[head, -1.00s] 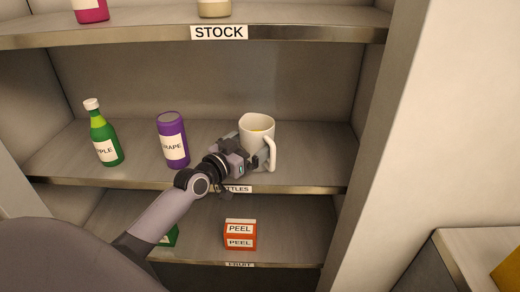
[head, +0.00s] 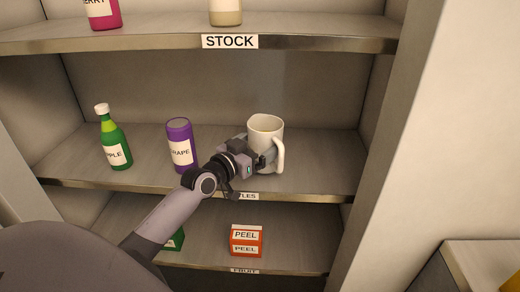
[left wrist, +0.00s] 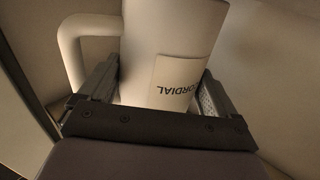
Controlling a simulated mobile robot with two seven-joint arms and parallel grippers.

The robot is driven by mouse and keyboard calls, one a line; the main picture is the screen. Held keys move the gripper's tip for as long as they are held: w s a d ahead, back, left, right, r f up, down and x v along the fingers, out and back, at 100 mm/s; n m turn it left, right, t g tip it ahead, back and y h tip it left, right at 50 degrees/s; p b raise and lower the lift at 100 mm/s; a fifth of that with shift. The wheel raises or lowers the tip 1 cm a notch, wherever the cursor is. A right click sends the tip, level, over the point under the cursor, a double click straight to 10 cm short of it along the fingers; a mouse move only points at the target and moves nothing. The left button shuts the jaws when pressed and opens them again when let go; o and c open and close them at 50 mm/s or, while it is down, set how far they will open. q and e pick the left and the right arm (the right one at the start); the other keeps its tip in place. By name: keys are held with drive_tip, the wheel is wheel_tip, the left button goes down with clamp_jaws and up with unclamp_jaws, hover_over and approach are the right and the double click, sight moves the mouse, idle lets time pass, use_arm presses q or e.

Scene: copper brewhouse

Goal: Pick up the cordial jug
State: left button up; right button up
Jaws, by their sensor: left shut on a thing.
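The cordial jug (head: 265,132) is white with a handle on its right side in the head view. It is upright at the right part of the middle shelf (head: 320,172). In the left wrist view the jug (left wrist: 165,40) shows its CORDIAL label, upside down, between the two fingers. My left gripper (head: 256,156) is shut on the jug's body, with a finger on either side in the left wrist view (left wrist: 158,92). The gripper hides the jug's lower left part, and I cannot tell whether its base touches the shelf. My right gripper is not in view.
The STOCK shelf edge (head: 320,43) is above. An orange peel box (head: 246,240) sits below. The right shelf wall (head: 360,150) is close to the jug.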

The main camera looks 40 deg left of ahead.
use_arm(q)
wheel_tip(320, 180, up, 18)
drive_tip(key=p, duration=0.2)
drive_tip(key=shift+r, duration=0.2)
